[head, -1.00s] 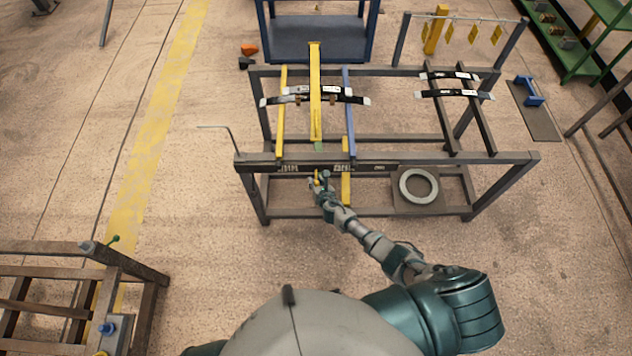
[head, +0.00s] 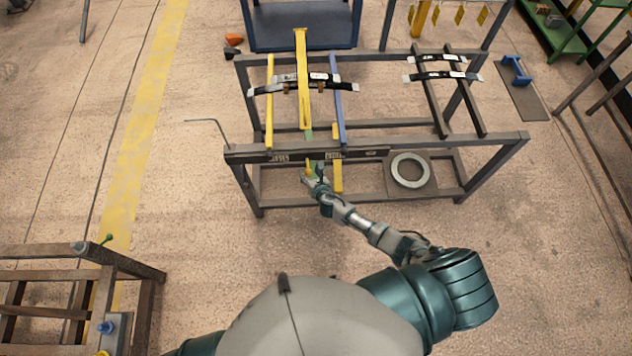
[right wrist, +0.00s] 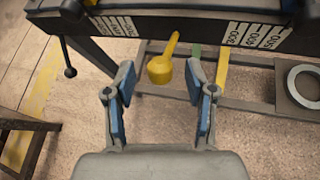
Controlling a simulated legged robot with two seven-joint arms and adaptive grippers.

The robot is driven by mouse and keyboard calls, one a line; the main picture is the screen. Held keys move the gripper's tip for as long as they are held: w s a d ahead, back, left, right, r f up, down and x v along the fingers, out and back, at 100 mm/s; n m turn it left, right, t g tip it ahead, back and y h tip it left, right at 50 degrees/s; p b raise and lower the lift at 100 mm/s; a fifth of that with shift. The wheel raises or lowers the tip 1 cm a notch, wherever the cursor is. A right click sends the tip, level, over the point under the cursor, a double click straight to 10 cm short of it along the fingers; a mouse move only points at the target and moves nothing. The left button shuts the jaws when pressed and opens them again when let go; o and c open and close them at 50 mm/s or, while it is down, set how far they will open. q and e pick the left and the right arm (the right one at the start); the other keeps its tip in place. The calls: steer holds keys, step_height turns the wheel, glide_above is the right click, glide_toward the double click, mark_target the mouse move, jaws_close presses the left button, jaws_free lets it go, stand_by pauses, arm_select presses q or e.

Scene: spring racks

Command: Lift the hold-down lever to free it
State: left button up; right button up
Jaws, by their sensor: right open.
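A yellow lever handle with a rounded end (right wrist: 160,68) hangs below the front rail of the rack in the right wrist view. In the head view its small yellow tip (head: 309,165) shows beside my right gripper (head: 313,169). In the right wrist view my right gripper (right wrist: 160,84) is open, with blue-padded fingers on either side of the handle. The fingers look apart from it, and its depth between them is hard to judge. A long yellow bar (head: 303,85) lies over the dark curved leaf springs on the rack, with a green piece at its near end. My left gripper is out of view.
The dark metal rack (head: 450,141) has a front rail with white number labels. A grey ring (head: 410,170) lies on its lower shelf. A thin bent rod (head: 208,122) sticks out left. A brown frame (head: 130,266) stands at lower left. Floor in front is clear.

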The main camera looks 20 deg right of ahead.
steer(key=v, duration=0.8)
steer(key=shift+d+r, duration=0.1)
